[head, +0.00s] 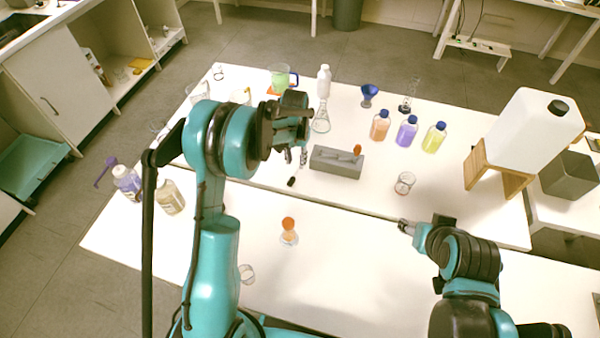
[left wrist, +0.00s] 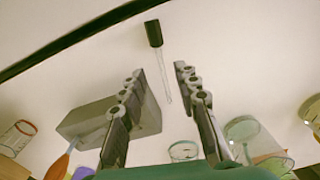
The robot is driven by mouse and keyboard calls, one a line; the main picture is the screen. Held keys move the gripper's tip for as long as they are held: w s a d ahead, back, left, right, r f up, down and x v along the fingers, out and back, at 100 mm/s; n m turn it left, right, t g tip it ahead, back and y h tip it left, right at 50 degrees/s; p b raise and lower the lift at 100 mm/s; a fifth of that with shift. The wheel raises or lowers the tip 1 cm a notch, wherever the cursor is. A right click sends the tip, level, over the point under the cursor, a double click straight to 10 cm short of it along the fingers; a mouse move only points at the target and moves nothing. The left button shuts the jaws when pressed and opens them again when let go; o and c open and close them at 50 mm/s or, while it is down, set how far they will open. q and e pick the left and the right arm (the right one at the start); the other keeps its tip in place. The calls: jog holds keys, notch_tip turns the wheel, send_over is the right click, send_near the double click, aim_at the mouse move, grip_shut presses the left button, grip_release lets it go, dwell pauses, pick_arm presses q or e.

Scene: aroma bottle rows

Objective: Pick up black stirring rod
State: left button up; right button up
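A thin rod with a black end (left wrist: 154,34) and a clear, glassy stem lies on the white table in the left wrist view. Its black end also shows in the head view (head: 291,182), just below my left gripper (head: 297,150). In the left wrist view my left gripper (left wrist: 159,75) is open, with its two fingers apart on either side of the stem; nothing is between them but the view of the rod. I cannot tell the height gap. My right gripper (head: 405,226) is over the table at the right, away from the rod; its finger opening is too small to tell.
A grey block (head: 334,164) stands right of the rod. Orange (head: 380,126), purple (head: 406,133) and yellow (head: 434,138) bottles stand behind it. A conical flask (head: 321,121) is beyond my left gripper. An orange-topped flask (head: 289,236) is nearer. The front centre table is mostly clear.

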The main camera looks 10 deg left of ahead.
aim_at(297, 171)
pick_arm(q)
jog(key=f+b, duration=0.1)
jog(key=f, duration=0.3)
jog(key=f+b, duration=0.1)
jog(key=f, duration=0.1)
jog(key=shift+w+d+f+b, duration=0.1)
jog(key=shift+w+f+b, duration=0.05)
jog(key=shift+w+b, duration=0.2)
grip_shut()
